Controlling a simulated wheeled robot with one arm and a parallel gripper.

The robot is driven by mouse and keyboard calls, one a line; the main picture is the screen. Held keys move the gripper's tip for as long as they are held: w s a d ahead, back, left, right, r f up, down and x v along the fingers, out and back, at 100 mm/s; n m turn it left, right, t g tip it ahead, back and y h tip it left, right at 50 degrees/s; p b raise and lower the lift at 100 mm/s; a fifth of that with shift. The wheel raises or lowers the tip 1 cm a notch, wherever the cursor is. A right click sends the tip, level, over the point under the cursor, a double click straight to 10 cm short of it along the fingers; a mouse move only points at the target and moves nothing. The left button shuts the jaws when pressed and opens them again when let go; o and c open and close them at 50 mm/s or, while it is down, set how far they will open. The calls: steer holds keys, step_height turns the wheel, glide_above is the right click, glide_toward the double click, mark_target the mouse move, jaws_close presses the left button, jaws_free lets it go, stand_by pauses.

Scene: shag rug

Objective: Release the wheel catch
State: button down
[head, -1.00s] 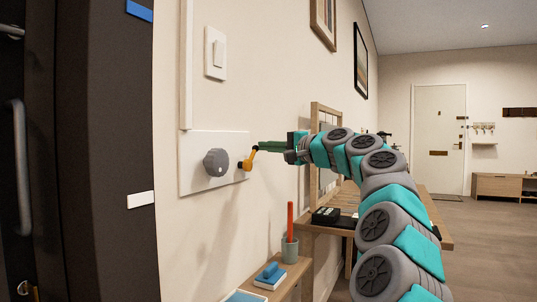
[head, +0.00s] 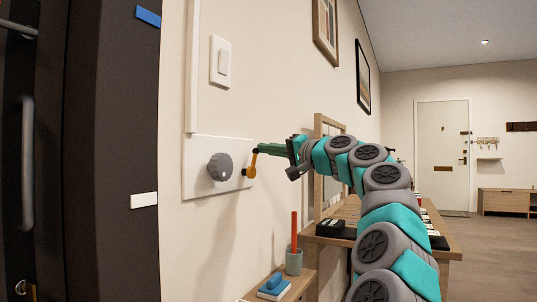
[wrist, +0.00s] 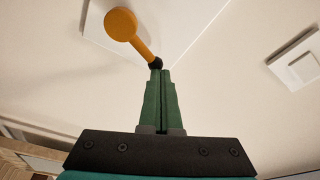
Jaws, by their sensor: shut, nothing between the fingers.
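A grey round wheel (head: 220,167) with a small white mark sits on a white wall plate (head: 203,147). Right of it, on the same plate, is an orange lever (head: 251,164), apparently the catch.
A light switch (head: 221,62) is on the wall above the plate. A dark cabinet (head: 100,150) stands at left. Below are a small shelf with a blue-topped block (head: 273,284) and a cup (head: 293,261) holding a red stick. A wooden desk (head: 450,248) stands behind my arm.

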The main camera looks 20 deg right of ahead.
steer(key=shift+s+a+n+b, duration=0.25)
steer(key=shift+a+n+b, duration=0.2)
steer(key=shift+n, duration=0.35)
steer(key=shift+r, duration=0.1)
